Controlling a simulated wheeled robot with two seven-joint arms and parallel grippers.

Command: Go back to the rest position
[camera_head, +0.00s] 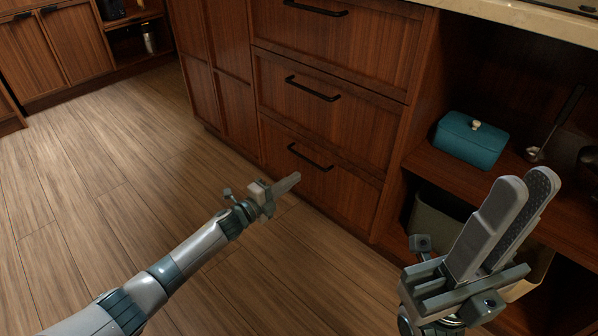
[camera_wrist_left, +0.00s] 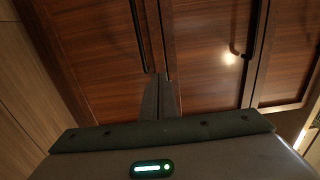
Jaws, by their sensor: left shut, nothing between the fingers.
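My left gripper (camera_head: 288,184) reaches in from the left, low over the wood floor, in front of the drawer cabinet. Its fingers are shut with nothing between them. In the left wrist view its shut fingers (camera_wrist_left: 161,92) point at dark wood cabinet fronts. My right gripper (camera_head: 528,182) is at the lower right, in front of the open shelf. Its fingers stand a little apart, with one inner pad showing and nothing seen between them.
The drawer cabinet (camera_head: 330,75) has black handles and its drawers are shut. A teal lidded box (camera_head: 470,140) and a ladle (camera_head: 552,128) are on the open shelf at right. A bin (camera_head: 436,222) is below, partly hidden. The floor (camera_head: 110,180) at left is clear.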

